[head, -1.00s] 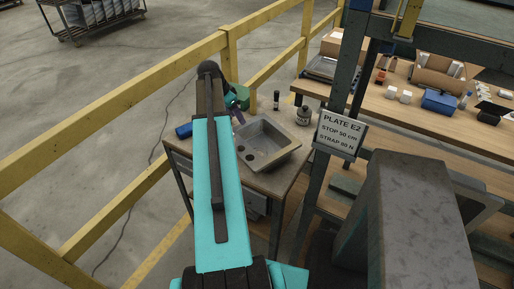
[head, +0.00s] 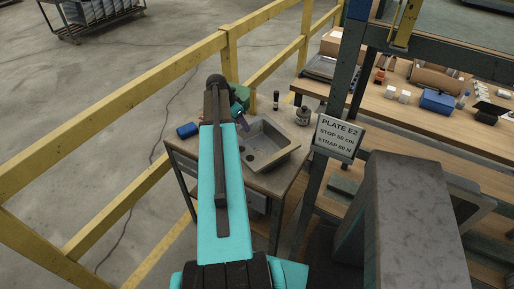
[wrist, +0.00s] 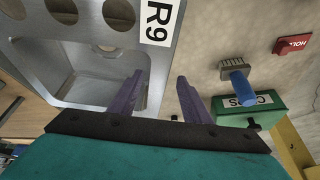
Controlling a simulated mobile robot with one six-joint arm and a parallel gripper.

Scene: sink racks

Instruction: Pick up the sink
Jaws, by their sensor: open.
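The grey metal sink (head: 270,146) lies on a small wooden-topped table in the head view, its left side hidden by my arm. In the wrist view the sink (wrist: 92,80) fills the upper left, with several round holes along its deck and a white "R9" label on its edge. My gripper (wrist: 162,76) is open and empty. Its purple left finger overlaps the sink's rim in the wrist view, and its right finger is over the tabletop beside it. I cannot tell whether the fingers touch the sink.
A green box (wrist: 250,109) with a blue-handled brush (wrist: 239,82) stands right of the fingers, with a red tag (wrist: 292,44) beyond. A blue item (head: 187,130), a jar (head: 303,116) and a dark bottle (head: 276,100) are on the table. Yellow railings (head: 150,75) run behind.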

